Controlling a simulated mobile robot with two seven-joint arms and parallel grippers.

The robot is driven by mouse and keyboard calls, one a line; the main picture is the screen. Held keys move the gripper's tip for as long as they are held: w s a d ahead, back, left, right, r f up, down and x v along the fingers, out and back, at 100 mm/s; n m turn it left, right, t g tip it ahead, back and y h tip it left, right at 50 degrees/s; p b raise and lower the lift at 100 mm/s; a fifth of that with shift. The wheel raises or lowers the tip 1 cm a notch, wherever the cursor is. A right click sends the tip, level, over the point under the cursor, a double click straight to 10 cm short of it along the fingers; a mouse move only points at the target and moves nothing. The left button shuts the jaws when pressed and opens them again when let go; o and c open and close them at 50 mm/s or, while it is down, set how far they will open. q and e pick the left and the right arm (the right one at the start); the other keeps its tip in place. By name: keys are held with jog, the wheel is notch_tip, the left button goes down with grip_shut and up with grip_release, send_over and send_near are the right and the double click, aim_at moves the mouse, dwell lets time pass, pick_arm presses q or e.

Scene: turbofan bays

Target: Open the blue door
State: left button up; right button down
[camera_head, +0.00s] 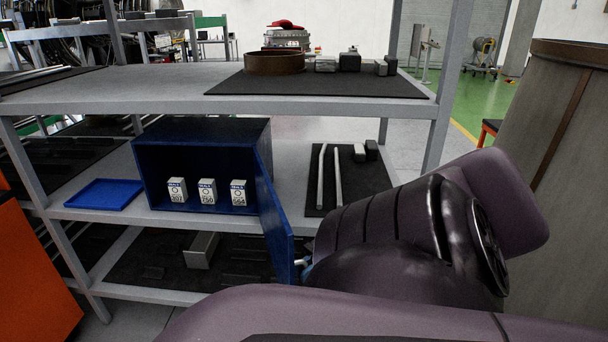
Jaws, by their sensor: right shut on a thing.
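The blue door (272,218) belongs to a blue cabinet (206,143) on the middle shelf of a grey rack. The door is hinged on the cabinet's right side and stands swung open toward me. Inside the cabinet, three small white boxes (207,191) with printed labels stand in a row. My right gripper (304,264) is at the door's near edge, low on its right side, shut on the light-coloured door handle. My right arm hides most of the gripper. My left gripper is not in view.
A blue tray (104,194) lies left of the cabinet. A dark mat (350,183) with two pale rods is on the right. The upper shelf holds a brown ring (274,63) and small blocks. A large drum (562,150) stands at right.

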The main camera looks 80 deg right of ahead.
jog(key=c, duration=1.4)
grip_release()
jog(key=b+v, duration=0.2)
jog(key=v, duration=0.8)
jog(key=shift+s+d+b, duration=0.3)
jog(key=shift+s+b, duration=0.05)
jog(key=shift+b, duration=0.05)
jog(key=shift+s, duration=0.1)
